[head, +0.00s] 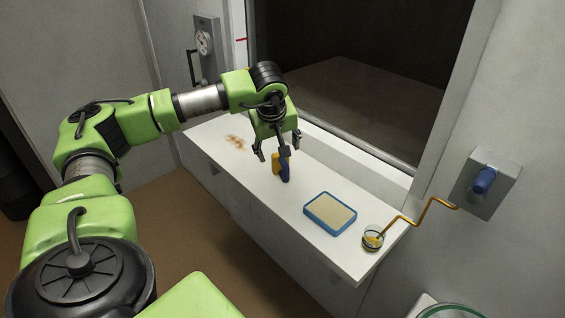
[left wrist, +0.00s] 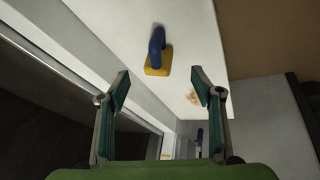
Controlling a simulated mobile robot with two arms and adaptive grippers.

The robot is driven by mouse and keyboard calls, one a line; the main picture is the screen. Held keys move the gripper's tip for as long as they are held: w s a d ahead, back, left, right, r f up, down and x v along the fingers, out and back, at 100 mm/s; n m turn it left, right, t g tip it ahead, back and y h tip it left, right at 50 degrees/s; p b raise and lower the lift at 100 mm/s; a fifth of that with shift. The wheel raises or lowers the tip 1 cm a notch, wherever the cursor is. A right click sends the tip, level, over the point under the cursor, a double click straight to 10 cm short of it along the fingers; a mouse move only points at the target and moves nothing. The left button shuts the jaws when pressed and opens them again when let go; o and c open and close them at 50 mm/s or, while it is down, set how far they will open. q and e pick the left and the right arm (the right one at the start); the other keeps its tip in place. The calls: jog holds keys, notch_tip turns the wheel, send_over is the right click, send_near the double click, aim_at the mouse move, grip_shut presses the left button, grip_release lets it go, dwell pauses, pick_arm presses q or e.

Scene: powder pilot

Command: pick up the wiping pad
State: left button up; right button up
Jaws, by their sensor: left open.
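The wiping pad (head: 276,164) has a yellow base and a blue handle (head: 284,170), and rests on the white counter (head: 270,193). My left gripper (head: 279,149) is open and points down over the counter, close to the pad in the head view. In the left wrist view, the pad (left wrist: 158,56) shows ahead of the open fingertips (left wrist: 160,84), roughly midway between them, with nothing held. My right gripper is not in view.
A brown stain (head: 237,142) marks the counter's far left part. A blue-rimmed tray (head: 316,222) with a beige surface and a small glass dish (head: 373,239) stand at the right. An orange bent rod (head: 432,204) reaches from the dish toward a wall plate with a blue knob (head: 485,180).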

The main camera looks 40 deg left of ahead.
aim_at(282, 160)
pick_arm(q)
jog(key=x, duration=0.3)
jog(key=shift+w+a+f, duration=0.1)
jog(key=shift+w+a, duration=0.05)
jog(key=p+x, duration=0.2)
jog(key=x, duration=0.1)
jog(key=shift+w, duration=0.2)
jog(key=shift+p+x, duration=0.35)
jog(key=shift+x, duration=1.2)
jog(key=shift+s, duration=0.1)
jog(key=c, duration=1.2)
jog(key=shift+c, duration=0.4)
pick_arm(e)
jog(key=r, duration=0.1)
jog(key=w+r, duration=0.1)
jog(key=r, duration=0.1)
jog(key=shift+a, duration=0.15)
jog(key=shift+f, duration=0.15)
